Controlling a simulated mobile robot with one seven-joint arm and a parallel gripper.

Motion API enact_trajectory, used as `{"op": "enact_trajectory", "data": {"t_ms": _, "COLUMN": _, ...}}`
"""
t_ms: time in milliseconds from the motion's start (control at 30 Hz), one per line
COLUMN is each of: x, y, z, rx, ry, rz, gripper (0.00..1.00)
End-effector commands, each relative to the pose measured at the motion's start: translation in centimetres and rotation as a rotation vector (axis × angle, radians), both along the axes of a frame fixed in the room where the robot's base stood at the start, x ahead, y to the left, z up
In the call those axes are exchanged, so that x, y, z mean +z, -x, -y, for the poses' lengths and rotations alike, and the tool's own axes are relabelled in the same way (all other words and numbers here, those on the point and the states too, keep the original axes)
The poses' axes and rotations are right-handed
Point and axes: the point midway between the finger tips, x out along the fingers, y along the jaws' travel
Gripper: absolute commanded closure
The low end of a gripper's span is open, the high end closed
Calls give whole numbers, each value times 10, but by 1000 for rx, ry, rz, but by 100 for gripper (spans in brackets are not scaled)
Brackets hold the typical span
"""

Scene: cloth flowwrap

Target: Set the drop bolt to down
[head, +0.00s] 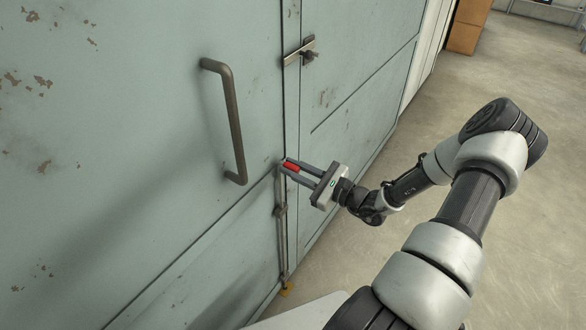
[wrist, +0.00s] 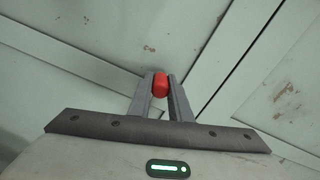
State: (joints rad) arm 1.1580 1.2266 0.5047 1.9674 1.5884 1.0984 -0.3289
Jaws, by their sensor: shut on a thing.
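The drop bolt (head: 281,215) is a thin vertical rod on the door, near the seam between the two door leaves. Its red grip (head: 291,166) is at the rod's upper end. My gripper (head: 289,167) is shut on this red grip, with one finger on either side. In the wrist view the red grip (wrist: 160,85) sits between my two fingertips (wrist: 160,84). The rod's lower end runs down towards a small yellow floor piece (head: 287,289). I cannot tell whether the rod enters it. In the wrist view the rod is largely hidden.
A dark bar handle (head: 236,125) stands out from the left door leaf, left of my gripper. A latch (head: 301,52) crosses the seam higher up. A pale flat surface (head: 300,314) shows at the bottom. Open concrete floor (head: 490,220) lies to the right.

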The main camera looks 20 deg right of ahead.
Motion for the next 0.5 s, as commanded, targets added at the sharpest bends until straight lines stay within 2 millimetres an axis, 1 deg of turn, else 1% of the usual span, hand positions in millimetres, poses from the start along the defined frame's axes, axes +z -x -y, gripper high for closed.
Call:
{"op": "enact_trajectory", "data": {"t_ms": 67, "x": 0, "y": 0, "z": 0, "rx": 0, "ry": 0, "rz": 0, "gripper": 100}}
{"op": "enact_trajectory", "data": {"t_ms": 167, "x": -7, "y": 0, "z": 0, "rx": 0, "ry": 0, "rz": 0, "gripper": 100}}
{"op": "enact_trajectory", "data": {"t_ms": 267, "x": -24, "y": 0, "z": 0, "rx": 1, "ry": -1, "rz": -1, "gripper": 100}}
{"op": "enact_trajectory", "data": {"t_ms": 400, "x": -51, "y": 0, "z": 0, "rx": 1, "ry": 0, "rz": -2, "gripper": 100}}
{"op": "enact_trajectory", "data": {"t_ms": 500, "x": -57, "y": 0, "z": 0, "rx": 1, "ry": 0, "rz": -2, "gripper": 100}}
